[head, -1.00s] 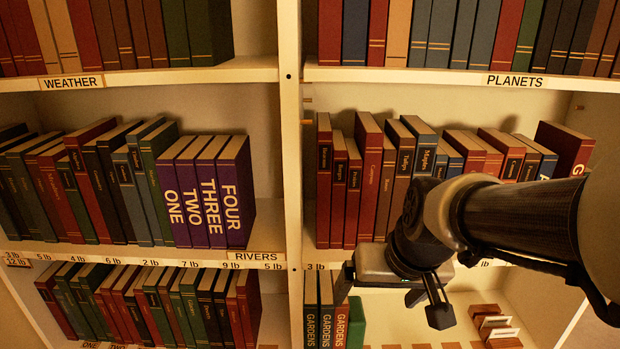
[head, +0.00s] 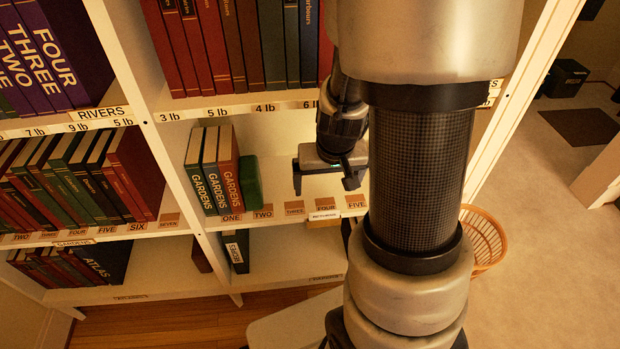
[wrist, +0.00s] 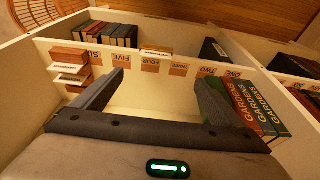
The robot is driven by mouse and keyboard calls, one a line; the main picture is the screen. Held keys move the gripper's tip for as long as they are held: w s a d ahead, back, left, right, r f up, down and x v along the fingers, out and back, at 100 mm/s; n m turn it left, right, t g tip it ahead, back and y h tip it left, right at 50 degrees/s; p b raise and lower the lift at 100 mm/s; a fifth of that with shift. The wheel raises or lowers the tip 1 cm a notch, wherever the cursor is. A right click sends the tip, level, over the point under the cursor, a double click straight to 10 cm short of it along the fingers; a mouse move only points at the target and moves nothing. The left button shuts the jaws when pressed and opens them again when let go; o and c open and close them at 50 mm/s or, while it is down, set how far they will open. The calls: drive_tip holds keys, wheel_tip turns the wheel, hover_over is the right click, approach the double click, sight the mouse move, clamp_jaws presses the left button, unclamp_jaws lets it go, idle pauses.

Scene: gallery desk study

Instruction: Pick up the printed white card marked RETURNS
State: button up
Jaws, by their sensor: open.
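A small white card or label (head: 323,215) shows in the head view just below the shelf edge, under the FOUR tag. Its print looks like RETURNS but is small. In the wrist view a similar pale label (wrist: 155,51) shows upside down on a tan block, beyond the shelf edge. A brown wooden holder (wrist: 72,62) with white cards stands at the left of the wrist view; their print is unreadable. My gripper (head: 325,180) is open and empty, above the shelf with the GARDENS books. In the wrist view its jaws (wrist: 160,82) are wide apart.
GARDENS books (head: 208,175) and a green block (head: 250,181) stand at the left of this shelf, close to one finger in the wrist view. Numbered tags (head: 295,208) line its front edge. A wicker basket (head: 484,238) stands on the floor at right.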

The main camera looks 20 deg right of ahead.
drive_tip(key=b, duration=0.6)
hover_over(325, 213)
drive_tip(key=s, duration=0.1)
drive_tip(key=f, duration=1.3)
drive_tip(key=shift+s+a+f, duration=0.2)
drive_tip(key=shift+a, duration=0.2)
drive_tip(key=b+x, duration=0.2)
drive_tip(key=x, duration=0.2)
drive_tip(key=shift+d+f, duration=0.15)
drive_tip(key=shift+f, duration=0.05)
drive_tip(key=c, duration=1.1)
